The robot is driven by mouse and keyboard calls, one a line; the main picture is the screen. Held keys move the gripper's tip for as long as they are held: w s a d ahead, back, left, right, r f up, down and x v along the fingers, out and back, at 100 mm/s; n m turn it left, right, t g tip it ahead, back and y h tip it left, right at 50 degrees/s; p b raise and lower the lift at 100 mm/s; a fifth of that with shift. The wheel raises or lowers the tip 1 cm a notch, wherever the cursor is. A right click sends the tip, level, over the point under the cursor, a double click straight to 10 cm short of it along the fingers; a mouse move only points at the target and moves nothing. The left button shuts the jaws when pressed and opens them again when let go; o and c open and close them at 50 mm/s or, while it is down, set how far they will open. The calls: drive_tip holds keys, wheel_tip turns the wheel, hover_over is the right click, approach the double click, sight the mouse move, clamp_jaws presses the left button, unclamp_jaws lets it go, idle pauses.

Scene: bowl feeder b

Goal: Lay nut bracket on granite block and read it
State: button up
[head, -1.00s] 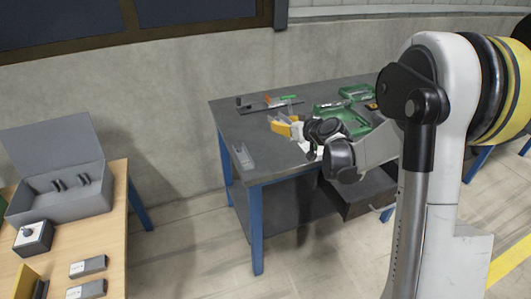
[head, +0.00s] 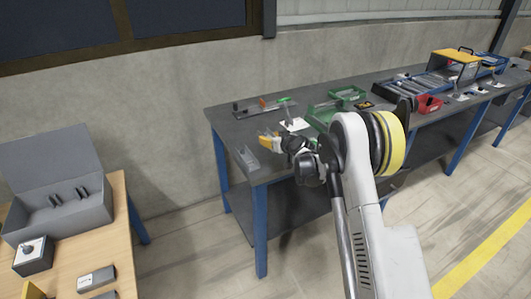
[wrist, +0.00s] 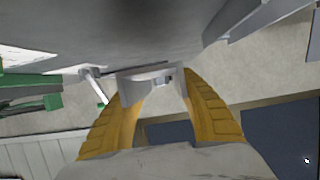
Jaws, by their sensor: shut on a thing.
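My gripper (head: 266,141) has yellow fingers and hangs above the left part of the grey workbench (head: 222,123). In the wrist view, the fingers are shut on a grey bracket (wrist: 133,91) with a small round nut-like part at its middle. The bracket is hard to make out in the head view. A grey channel-shaped piece (head: 246,158) lies at the bench's front left corner, just left of my gripper. I cannot pick out a granite block for certain, and no reading can be made out.
Green fixtures (head: 325,112), a white sheet (head: 294,124) and a rail with tools (head: 262,107) lie behind my gripper. A red bin (head: 429,104) stands further right. A wooden table (head: 122,215) at left holds an open grey case (head: 62,215) and a box with a knob (head: 33,256).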

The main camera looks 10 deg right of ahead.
sight(265, 152)
drive_tip(key=shift+w+a+f, duration=0.2)
drive_tip(key=shift+a+f, duration=0.3)
drive_tip(key=shift+a, duration=0.35)
drive_tip(key=shift+f+b, duration=1)
drive_tip(key=shift+f, duration=0.95)
drive_tip(key=shift+f, duration=0.15)
drive_tip(key=o, duration=1.2)
